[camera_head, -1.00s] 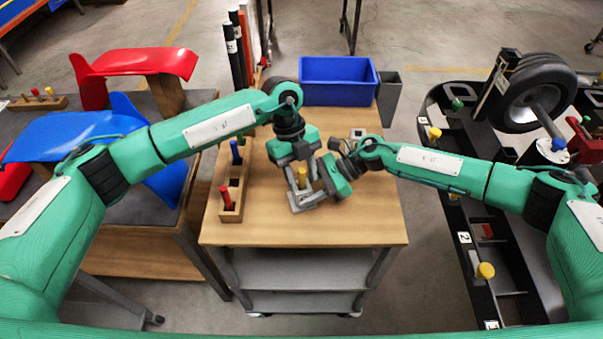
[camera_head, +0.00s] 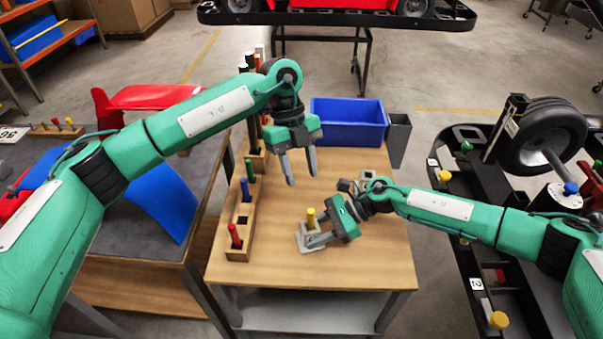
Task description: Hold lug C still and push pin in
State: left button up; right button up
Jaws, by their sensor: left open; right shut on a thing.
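A grey lug (camera_head: 302,246) sits on the wooden table top (camera_head: 365,255), near its front middle. A yellow pin (camera_head: 311,217) stands upright at the lug; how deep it sits I cannot tell. My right gripper (camera_head: 314,241) is shut on the lug from the right, and its fingers hide part of it. My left gripper (camera_head: 301,178) is open and empty, fingers pointing down, raised above the table and apart from the pin. No letter on the lug can be read.
A wooden pin block (camera_head: 239,240) with red, blue and green pins stands along the table's left edge. A blue bin (camera_head: 348,135) and a grey cup (camera_head: 397,145) stand at the back. The table's right front is clear. A black kart frame (camera_head: 462,270) stands to the right.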

jog(key=o, duration=1)
jog(key=shift+d, duration=0.1)
